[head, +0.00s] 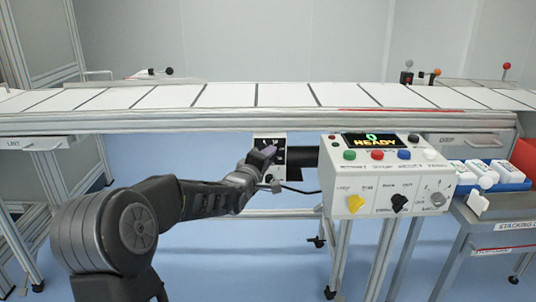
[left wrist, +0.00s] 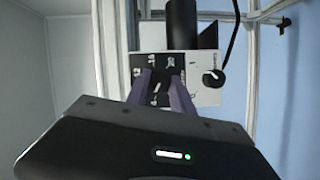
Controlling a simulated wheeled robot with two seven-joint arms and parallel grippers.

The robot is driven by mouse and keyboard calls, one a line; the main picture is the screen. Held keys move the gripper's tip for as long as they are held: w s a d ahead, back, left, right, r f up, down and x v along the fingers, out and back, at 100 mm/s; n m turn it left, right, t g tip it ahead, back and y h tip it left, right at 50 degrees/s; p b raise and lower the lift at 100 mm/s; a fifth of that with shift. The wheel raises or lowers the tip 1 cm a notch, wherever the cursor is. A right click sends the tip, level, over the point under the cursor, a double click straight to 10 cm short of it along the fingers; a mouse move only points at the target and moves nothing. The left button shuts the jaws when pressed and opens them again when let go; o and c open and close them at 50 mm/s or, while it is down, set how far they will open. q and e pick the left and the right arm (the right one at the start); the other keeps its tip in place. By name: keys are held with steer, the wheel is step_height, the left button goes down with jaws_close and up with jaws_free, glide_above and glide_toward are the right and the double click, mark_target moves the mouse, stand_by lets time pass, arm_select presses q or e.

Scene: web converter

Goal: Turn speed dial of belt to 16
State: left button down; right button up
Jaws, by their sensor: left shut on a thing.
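The belt's speed control box (head: 270,139) hangs under the conveyor's front rail, with a dark dial face and white marks. My left gripper (head: 267,154) reaches it from the front. In the left wrist view, my left gripper (left wrist: 162,82) has its two purple-grey fingers closed around the small dark speed dial (left wrist: 158,88), which is mostly hidden between them. The box face (left wrist: 205,97) shows around the fingertips. My right gripper is not in view.
A black knob (left wrist: 213,78) sits right of the dial. A black motor cylinder (head: 303,160) adjoins the box. The control console (head: 387,175) reads "0 READY" and carries several buttons and knobs. The conveyor (head: 250,97) runs above.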

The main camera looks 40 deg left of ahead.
arm_select(q)
steer(key=m+g+y+p, duration=0.2)
steer(key=m+p, duration=0.4)
steer(key=p, duration=0.4)
steer(key=m+g+y+p, duration=0.3)
steer(key=m+p, duration=0.3)
steer(key=p, duration=0.4)
steer(key=d+m+g+y+p, duration=0.1)
steer(key=m+g+y+p, duration=0.1)
steer(key=m+p, duration=0.4)
steer(key=shift+w+r+y+p, duration=0.15)
steer(key=shift+w+y+p, duration=0.25)
steer(key=shift+p, duration=1.65)
steer(key=shift+s+a+m+g+y, duration=0.1)
steer(key=shift+m+g+y, duration=0.2)
steer(key=shift+m+y, duration=0.25)
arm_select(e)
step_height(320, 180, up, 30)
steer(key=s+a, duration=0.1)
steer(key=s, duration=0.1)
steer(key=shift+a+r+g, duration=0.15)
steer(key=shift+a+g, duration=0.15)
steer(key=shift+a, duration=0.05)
